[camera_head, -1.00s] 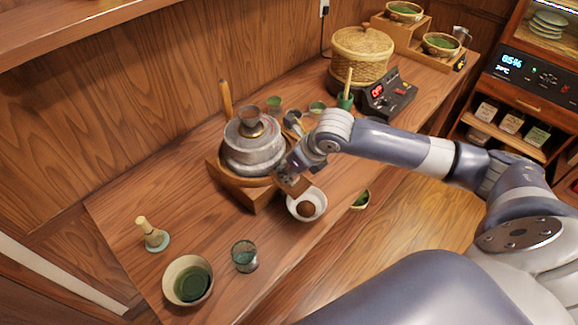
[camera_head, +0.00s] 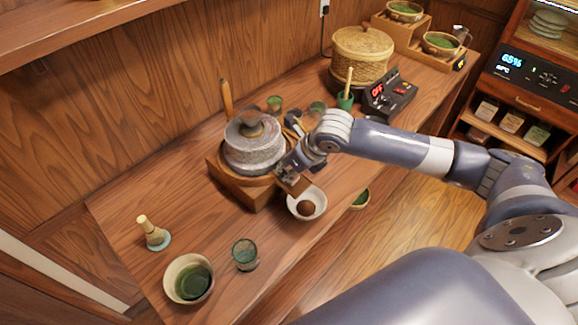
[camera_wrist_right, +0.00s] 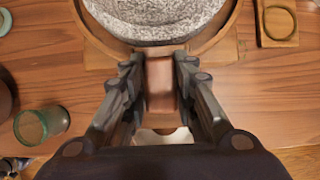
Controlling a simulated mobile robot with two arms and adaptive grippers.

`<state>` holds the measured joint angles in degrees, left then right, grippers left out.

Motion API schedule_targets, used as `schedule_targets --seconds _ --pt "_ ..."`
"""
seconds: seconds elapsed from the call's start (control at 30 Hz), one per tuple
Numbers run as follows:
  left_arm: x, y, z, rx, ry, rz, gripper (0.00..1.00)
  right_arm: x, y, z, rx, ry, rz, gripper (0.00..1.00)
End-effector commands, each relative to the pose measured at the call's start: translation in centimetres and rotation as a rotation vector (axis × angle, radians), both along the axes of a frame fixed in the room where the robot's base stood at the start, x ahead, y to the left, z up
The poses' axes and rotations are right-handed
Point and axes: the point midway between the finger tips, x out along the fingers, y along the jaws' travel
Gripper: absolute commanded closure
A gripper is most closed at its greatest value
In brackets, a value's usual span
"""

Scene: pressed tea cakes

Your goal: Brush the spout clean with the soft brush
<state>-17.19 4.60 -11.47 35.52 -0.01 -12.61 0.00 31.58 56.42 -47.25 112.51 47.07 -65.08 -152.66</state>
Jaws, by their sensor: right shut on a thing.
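The stone mill (camera_head: 252,153) stands on a wooden base (camera_head: 229,181). My right gripper (camera_wrist_right: 160,90) is at the front of the mill, shut on a reddish-brown block-like piece (camera_wrist_right: 160,80). This piece sticks out from between the fingers above the white bowl (camera_head: 320,205), also in the head view (camera_head: 300,187). I cannot tell whether it is the spout or the soft brush. No bristles can be made out, and the fingers hide part of this spot. The bowl holds a round brown thing (camera_head: 306,208). My left gripper is not in view.
A whisk on a stand (camera_head: 152,235), a bowl of green tea (camera_head: 172,270) and a glass cup (camera_head: 245,254) stand at the front left. A green cup (camera_head: 345,101), a control box (camera_head: 388,95) and a lidded basket (camera_head: 361,55) stand behind the arm. The counter's left part is mostly clear.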

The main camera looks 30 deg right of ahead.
Motion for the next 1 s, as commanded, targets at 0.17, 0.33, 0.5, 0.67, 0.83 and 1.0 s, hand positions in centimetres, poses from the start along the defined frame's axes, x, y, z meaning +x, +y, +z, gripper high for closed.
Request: schedule_targets --seconds 0.17,0.33,0.5,0.67,0.83,1.0 --pt "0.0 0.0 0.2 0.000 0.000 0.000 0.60 -0.1 0.0 -0.1 -0.001 0.003 0.000 0.93" --pt "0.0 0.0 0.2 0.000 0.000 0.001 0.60 -0.1 0.0 -0.2 -0.001 0.004 0.000 0.93" --pt "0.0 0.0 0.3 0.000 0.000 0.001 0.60 -0.2 0.0 -0.3 -0.001 0.005 0.000 0.93" --pt "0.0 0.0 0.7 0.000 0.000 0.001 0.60 -1.0 -0.4 -0.3 -0.004 0.007 0.000 0.93" --pt "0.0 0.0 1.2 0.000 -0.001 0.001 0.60 -2.2 -0.8 -0.3 -0.003 0.008 0.000 0.93" --pt "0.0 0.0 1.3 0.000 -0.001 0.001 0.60 -2.6 -0.9 -0.4 -0.002 0.007 0.000 0.93"
